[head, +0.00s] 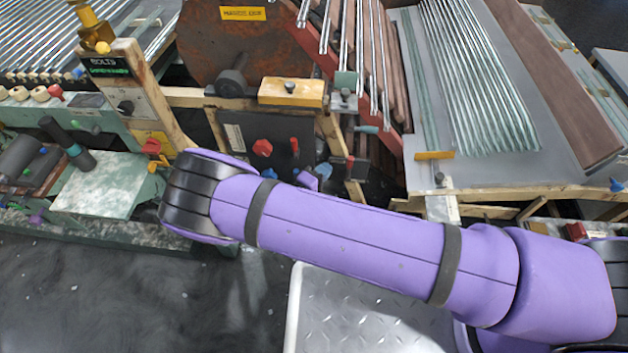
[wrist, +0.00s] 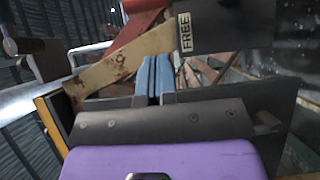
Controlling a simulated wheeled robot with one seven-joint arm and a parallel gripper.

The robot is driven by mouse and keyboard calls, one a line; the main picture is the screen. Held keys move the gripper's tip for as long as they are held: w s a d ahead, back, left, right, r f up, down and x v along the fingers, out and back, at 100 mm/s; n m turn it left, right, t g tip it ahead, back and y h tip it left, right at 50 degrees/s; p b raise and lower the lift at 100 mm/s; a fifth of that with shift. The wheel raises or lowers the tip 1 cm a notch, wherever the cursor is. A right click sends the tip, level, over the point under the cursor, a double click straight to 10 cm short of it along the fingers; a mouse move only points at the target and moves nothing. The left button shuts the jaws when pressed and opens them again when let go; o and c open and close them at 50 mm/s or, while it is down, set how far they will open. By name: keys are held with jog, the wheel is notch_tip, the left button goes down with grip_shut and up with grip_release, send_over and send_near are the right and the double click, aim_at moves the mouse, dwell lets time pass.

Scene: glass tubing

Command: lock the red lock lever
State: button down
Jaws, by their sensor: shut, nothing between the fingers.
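A red bar (wrist: 128,33) slants across the upper left of the wrist view, behind a worn beige bar (wrist: 120,62). I cannot tell for sure whether this red bar is the lock lever. A dark plate (wrist: 228,30) with a white FREE label stands to its right. My gripper (wrist: 155,62) is shut and empty, its blue-grey fingertips in front of the beige bar and below the plate; contact cannot be told. In the head view my forearm hides the gripper. There, a small red handle (head: 294,144) and a red knob (head: 262,147) sit on a dark panel.
A yellow block (head: 290,92) and a rusty drum (head: 235,45) stand above the dark panel. Racks of glass tubes (head: 480,80) lie at the right. A green-topped bench (head: 100,185) with a red fitting (head: 151,147) is at the left. Dark floor (head: 120,300) lies in front.

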aim_at(349, 166)
jog(key=shift+w+d, duration=0.2)
jog(key=shift+d, duration=0.5)
jog(key=shift+w+d, duration=0.2)
jog(key=shift+d, duration=0.55)
jog(key=shift+w+d, duration=0.2)
jog(key=shift+d, duration=0.5)
